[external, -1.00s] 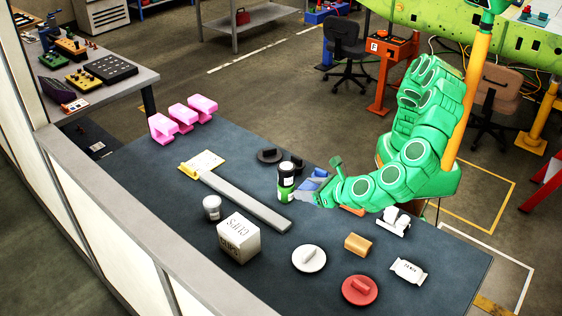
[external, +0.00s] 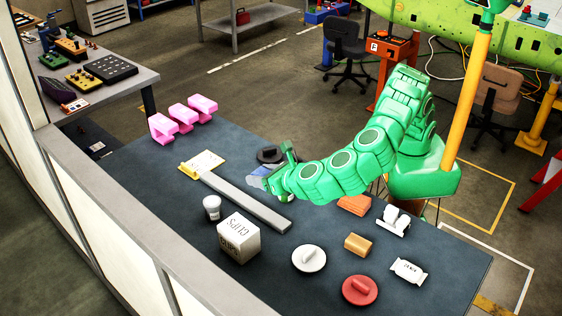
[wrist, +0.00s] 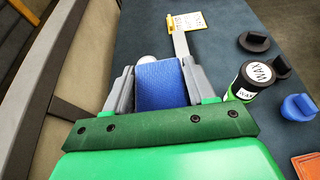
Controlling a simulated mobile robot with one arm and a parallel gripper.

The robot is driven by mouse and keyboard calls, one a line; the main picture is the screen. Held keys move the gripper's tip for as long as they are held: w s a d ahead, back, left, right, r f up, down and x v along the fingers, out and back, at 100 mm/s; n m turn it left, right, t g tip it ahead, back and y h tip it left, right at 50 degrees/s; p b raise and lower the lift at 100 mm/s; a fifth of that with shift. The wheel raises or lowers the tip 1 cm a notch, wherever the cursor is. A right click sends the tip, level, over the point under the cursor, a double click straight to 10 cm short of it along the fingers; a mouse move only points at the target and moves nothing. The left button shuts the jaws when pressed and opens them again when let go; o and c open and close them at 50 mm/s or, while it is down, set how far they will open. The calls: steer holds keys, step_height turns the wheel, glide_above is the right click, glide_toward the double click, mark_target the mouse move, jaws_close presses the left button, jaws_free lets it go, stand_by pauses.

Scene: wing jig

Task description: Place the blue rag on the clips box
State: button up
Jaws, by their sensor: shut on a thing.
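The blue rag (wrist: 160,85) is held between the two grey fingers of my gripper (wrist: 159,88) in the wrist view. In the external view a bit of the blue rag (external: 257,183) shows at the tip of my gripper (external: 262,180), above the dark table. The clips box (external: 239,239) is a white cube with "CLIPS" lettering. It stands on the table, nearer the camera and to the left of my gripper, apart from it. Its top looks bare. I cannot make out the box in the wrist view.
A small lidded jar (external: 212,208) stands close behind the box. A long grey bar with a yellow-edged tag (external: 202,163) lies behind it. A white round-based holder (external: 309,258) is to its right. A green-labelled wax can (wrist: 250,80) stands right of my gripper in the wrist view.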

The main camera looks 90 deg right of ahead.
steer(key=w+a+f, duration=0.2)
steer(key=w, duration=0.1)
glide_above(236, 226)
steer(key=shift+s+d+f, duration=0.1)
steer(key=shift+f, duration=1.25)
steer(key=shift+s+d+f, duration=0.1)
steer(key=shift+f, duration=1.25)
steer(key=shift+w+a+f, duration=0.1)
steer(key=shift+w+f, duration=0.15)
steer(key=shift+f, duration=1.6)
steer(key=o, duration=1)
steer(key=shift+f, duration=0.1)
